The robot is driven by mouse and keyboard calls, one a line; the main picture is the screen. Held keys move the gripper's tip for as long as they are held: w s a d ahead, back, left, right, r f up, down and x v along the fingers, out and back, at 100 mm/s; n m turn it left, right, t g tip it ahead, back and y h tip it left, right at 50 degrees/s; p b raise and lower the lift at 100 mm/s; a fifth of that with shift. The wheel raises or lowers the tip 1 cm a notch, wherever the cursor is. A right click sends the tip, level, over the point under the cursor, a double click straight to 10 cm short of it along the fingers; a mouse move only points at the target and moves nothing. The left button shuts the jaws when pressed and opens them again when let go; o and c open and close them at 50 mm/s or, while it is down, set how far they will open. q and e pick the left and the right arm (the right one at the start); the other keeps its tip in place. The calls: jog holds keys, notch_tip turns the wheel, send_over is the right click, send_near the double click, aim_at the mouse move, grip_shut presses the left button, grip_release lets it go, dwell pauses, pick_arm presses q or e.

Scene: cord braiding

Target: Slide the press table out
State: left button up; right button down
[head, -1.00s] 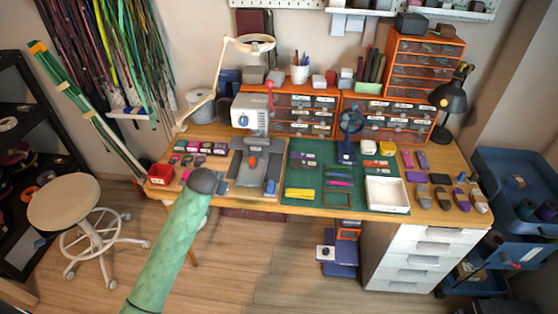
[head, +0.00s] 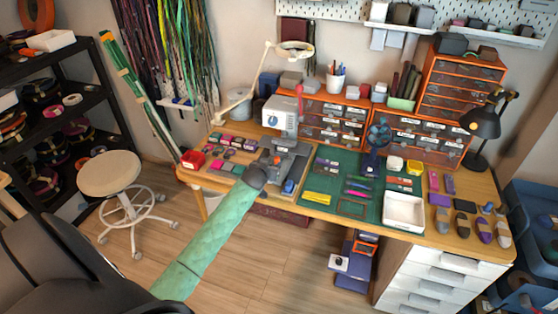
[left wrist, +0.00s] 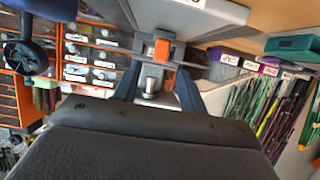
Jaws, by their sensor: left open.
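The white press (head: 281,116) stands at the left part of the desk, with its grey press table (head: 301,166) in front of and below it. An orange knob (head: 277,160) and a blue part (head: 289,186) show on the grey table. My left gripper (head: 268,160) is at the table's left side, and its dark wrist hides part of it. In the left wrist view its open fingers (left wrist: 160,88) stand either side of a small metal post (left wrist: 149,88), with an orange part (left wrist: 161,48) beyond. I cannot tell whether they touch. My right gripper is not in view.
A red bin (head: 193,159) and several small coloured pieces lie left of the press. A green mat (head: 340,190) with tools and a white tray (head: 403,211) lie to its right. A round stool (head: 109,174) stands at the left. The floor before the desk is clear.

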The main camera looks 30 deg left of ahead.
aim_at(276, 160)
pick_arm(q)
jog(key=shift+w+f+p, duration=0.1)
jog(key=shift+w+p, duration=0.2)
jog(key=shift+w, duration=0.35)
jog(key=shift+a+p+x, duration=0.2)
jog(key=shift+p+x, duration=0.7)
jog(key=shift+x, duration=2.25)
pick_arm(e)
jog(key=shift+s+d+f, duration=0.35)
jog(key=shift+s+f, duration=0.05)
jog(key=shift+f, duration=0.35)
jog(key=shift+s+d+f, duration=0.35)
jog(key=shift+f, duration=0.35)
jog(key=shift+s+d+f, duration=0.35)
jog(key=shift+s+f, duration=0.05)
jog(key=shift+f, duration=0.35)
pick_arm(q)
jog(key=shift+s+f, duration=0.1)
jog(key=shift+f, duration=0.05)
